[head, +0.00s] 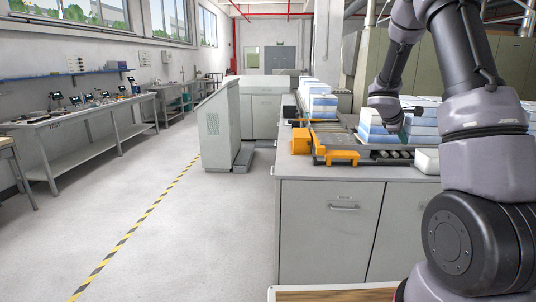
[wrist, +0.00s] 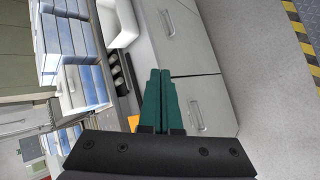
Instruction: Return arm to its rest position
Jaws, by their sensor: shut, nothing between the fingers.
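My gripper (wrist: 160,73) shows in the wrist view with its two green fingers together and nothing between them. The wrist picture is turned on its side. The fingers show in front of the grey cabinet (wrist: 205,100) and the edge of its worktop. In the head view my arm rises at the right and bends over, and its wrist end comes down in front of the stacked blue-and-white boxes (head: 376,128). The fingers cannot be made out clearly there.
An orange-edged roller conveyor (head: 335,157) lies on the cabinet (head: 325,215), with more boxes (head: 318,100) behind. A white bin (head: 427,161) stands at the right; it also shows in the wrist view (wrist: 119,22). The floor (head: 190,230) at left is clear.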

